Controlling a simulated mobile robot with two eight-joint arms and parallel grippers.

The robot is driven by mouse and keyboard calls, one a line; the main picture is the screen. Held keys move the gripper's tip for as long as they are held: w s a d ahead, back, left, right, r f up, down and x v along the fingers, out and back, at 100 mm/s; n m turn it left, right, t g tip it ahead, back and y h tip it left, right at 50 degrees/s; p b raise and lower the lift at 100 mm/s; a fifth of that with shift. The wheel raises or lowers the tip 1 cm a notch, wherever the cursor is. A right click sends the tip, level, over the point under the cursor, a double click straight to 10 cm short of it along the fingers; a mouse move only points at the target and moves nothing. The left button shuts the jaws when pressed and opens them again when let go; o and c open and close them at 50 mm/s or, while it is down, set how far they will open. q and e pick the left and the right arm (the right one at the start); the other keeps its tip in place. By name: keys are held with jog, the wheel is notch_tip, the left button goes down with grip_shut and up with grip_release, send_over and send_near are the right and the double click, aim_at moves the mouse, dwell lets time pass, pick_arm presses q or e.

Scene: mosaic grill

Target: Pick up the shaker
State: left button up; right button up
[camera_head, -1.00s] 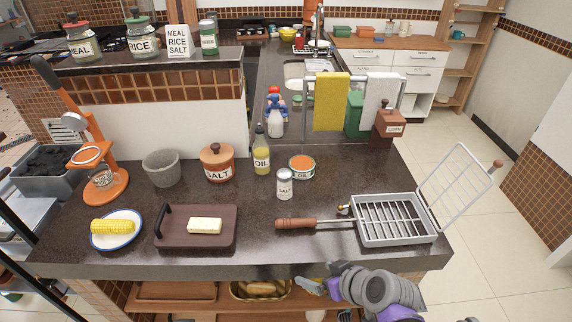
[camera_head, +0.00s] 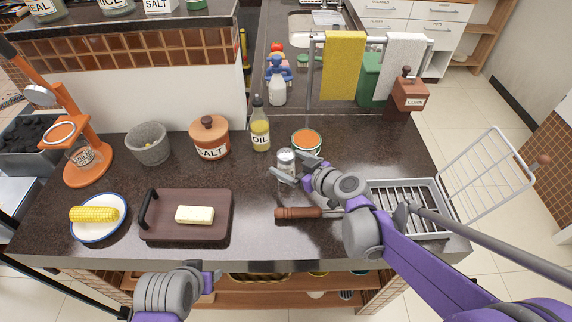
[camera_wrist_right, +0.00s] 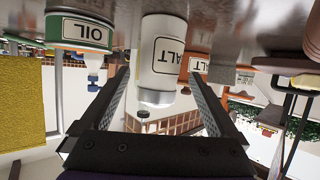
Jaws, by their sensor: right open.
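The shaker (camera_head: 286,158) is a small white cylinder with a grey metal top. It stands upright on the dark counter, and my right gripper partly covers it in the head view. In the right wrist view, which is upside down, the shaker (camera_wrist_right: 163,50) shows part of its label and sits between the two open fingers. My right gripper (camera_head: 288,175) is open around or just in front of it; contact cannot be made out. My left gripper (camera_head: 210,282) is low at the counter's front edge, and its jaws are unclear.
An orange-topped oil tin (camera_head: 306,141) stands close right of the shaker. An oil bottle (camera_head: 260,135) and salt pot (camera_head: 210,140) stand to its left. A wooden-handled tool (camera_head: 298,213) lies in front, below my right arm. The grill basket (camera_head: 440,190) is at right.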

jog(key=x, duration=0.5)
jog(key=shift+d+f, duration=0.1)
jog(key=shift+f, duration=0.05)
grip_shut()
